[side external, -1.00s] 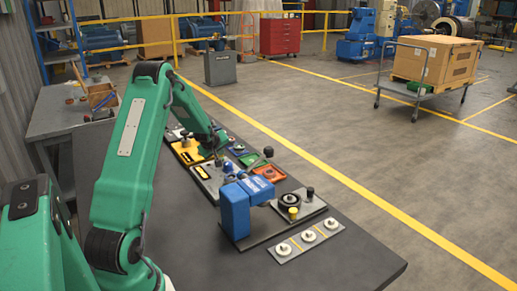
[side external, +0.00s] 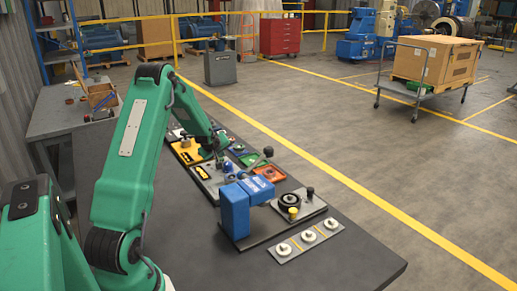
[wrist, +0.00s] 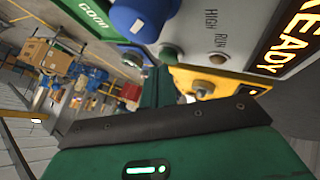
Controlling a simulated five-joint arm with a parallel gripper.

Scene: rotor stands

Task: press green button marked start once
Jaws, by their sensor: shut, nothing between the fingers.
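My gripper (side external: 219,158) is small and dark in the side external view, at the end of my green arm, low over the row of panels. It is shut with nothing held. A light grey panel (side external: 205,173) with a blue knob is close beside it. The wrist view shows a light panel (wrist: 226,50) marked HIGH, RUN and READY, with a blue knob (wrist: 143,14). A green surface (wrist: 88,14) there reads GOOD. Contact of the fingertips cannot be told.
A blue vise-like device (side external: 236,208) stands at the near side of the panels. A plate with several round white pieces (side external: 308,236) lies beside it. An orange panel (side external: 270,173) and a yellow panel (side external: 186,153) are close by. The table's right front is clear.

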